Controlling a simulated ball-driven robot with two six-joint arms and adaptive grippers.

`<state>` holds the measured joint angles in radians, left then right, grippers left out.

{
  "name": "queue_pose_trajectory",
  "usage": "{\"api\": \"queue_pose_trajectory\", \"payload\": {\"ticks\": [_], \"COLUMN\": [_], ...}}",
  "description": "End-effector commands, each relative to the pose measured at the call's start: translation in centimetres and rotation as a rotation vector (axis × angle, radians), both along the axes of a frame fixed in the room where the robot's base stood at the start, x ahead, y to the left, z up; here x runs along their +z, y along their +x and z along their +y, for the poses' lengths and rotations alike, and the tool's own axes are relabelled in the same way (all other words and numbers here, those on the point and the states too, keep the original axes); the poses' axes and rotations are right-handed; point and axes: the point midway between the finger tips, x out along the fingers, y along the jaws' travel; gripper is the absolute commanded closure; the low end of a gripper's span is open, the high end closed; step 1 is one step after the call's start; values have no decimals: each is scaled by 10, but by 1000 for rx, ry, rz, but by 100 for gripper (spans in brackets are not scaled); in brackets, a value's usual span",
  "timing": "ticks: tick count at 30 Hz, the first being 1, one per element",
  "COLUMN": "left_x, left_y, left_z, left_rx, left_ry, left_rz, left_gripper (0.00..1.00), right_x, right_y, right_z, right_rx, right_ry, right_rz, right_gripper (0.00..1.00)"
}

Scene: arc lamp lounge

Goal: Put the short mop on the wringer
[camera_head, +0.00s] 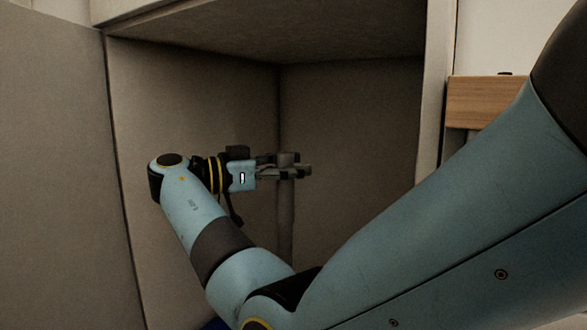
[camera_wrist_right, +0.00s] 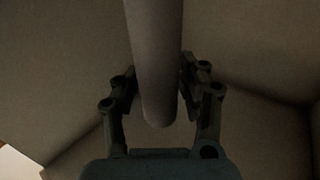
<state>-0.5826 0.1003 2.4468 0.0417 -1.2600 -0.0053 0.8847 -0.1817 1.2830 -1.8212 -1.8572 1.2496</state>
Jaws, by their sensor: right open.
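The short mop's grey handle (camera_head: 286,215) stands upright inside an open cabinet, near its back corner. My right gripper (camera_head: 296,171) is at the upper end of the handle. In the right wrist view, the handle (camera_wrist_right: 154,60) runs down from the top edge and its rounded end lies between the two fingers of the open gripper (camera_wrist_right: 157,85). A gap shows beside the finger on the right; contact on the left is hard to tell. The mop's head is hidden behind my arm or below the picture. I cannot make out the wringer. My left gripper is out of view.
The cabinet's left side wall (camera_head: 180,100) and top panel (camera_head: 270,35) enclose the space around my right gripper. A pale upright edge (camera_head: 434,90) bounds the opening on the right. A wooden piece (camera_head: 487,101) stands beyond it.

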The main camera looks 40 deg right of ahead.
Motion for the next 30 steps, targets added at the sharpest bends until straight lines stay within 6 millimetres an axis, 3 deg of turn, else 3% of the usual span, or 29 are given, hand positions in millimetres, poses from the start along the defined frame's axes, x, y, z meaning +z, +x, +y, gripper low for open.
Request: {"api": "queue_pose_trajectory", "payload": {"ticks": [8, 15, 21, 30], "left_x": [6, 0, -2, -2], "left_y": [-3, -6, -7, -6], "left_z": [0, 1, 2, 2], "left_rx": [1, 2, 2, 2], "left_ry": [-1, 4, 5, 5], "left_rz": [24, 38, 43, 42], "left_gripper": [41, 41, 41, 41], "right_x": [4, 3, 2, 2], "right_y": [1, 12, 18, 18], "right_z": [3, 47, 70, 73], "right_rx": [1, 3, 1, 0], "right_ry": [2, 2, 0, 0], "right_rz": [0, 1, 1, 0], "right_gripper": [59, 59, 59, 59]}}
